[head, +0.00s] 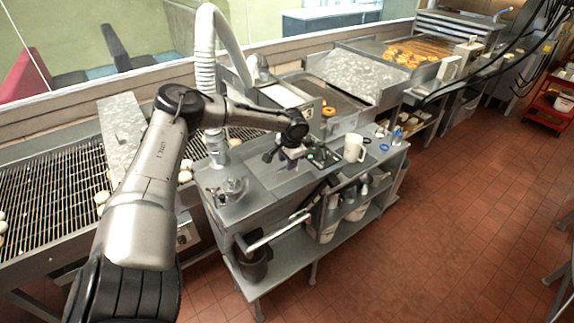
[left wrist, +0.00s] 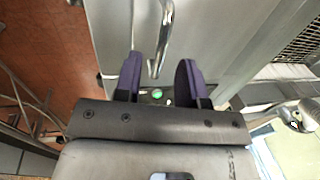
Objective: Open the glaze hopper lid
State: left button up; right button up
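The glaze hopper lid appears to be the flat grey metal panel on top of the steel glazing station (head: 230,204), below my left gripper (head: 280,160); it also seems to show as the plain metal surface (left wrist: 225,30) in the left wrist view. A bent metal rod, likely a handle (left wrist: 165,35), ends between the two dark purple fingers of my left gripper (left wrist: 158,75). The fingers are apart, with gaps on both sides of the rod. I cannot tell how close the rod is in depth. My right gripper is not in view.
A white jug (head: 353,148) stands on the station right of the gripper, near a control panel with a green button (head: 321,157). A white ribbed hose (head: 204,70) rises behind my arm. A conveyor (head: 45,185) with pale dough pieces lies left.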

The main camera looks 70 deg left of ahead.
pick_arm(q)
jog(key=shift+s+a+f, duration=0.1)
jog(key=shift+a+f, duration=0.1)
jog(key=shift+f, duration=0.75)
grip_shut()
